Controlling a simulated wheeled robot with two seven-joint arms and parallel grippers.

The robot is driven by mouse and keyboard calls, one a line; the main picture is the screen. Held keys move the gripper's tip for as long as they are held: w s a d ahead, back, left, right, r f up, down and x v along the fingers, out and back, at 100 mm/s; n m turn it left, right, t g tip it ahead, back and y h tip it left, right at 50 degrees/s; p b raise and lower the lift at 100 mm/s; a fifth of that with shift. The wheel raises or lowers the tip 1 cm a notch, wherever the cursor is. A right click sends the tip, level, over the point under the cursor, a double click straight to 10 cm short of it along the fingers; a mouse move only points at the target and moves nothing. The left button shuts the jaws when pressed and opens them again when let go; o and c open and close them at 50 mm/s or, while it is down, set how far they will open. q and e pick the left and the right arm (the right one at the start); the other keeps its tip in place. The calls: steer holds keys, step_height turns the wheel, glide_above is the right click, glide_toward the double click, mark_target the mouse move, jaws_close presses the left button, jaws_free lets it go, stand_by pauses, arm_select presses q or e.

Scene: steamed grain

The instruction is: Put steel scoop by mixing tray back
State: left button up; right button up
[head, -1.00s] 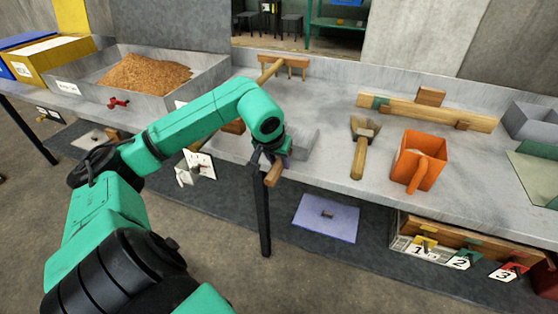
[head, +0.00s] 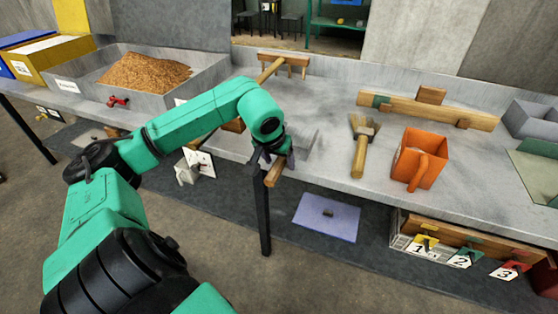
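The steel scoop shows as a flat grey pan (head: 300,143) at the front edge of the bench, left of the middle. Its wooden handle (head: 274,174) sticks out past the edge towards me. My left gripper (head: 273,161) is at the handle, pointing down, with dark fingers around it. My own wrist covers part of the scoop, and I cannot tell whether the fingers press on the handle. A grey tray (head: 196,92) with brown grain stands further left; its label is too small to read. My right gripper is not in view.
A brush (head: 361,150), an orange scoop (head: 437,160) and a wooden rail (head: 440,112) are on the bench to the right. A small wooden stand (head: 290,60) is behind. The bench middle is clear. A purple mat (head: 326,218) lies below.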

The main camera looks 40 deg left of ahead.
arm_select(q)
steer(key=shift+s+r, duration=0.1)
steer(key=shift+r, duration=0.2)
steer(key=v, duration=1.4)
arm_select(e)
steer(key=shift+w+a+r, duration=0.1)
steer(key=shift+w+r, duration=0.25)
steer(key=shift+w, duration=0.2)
arm_select(q)
steer(key=shift+f, duration=0.1)
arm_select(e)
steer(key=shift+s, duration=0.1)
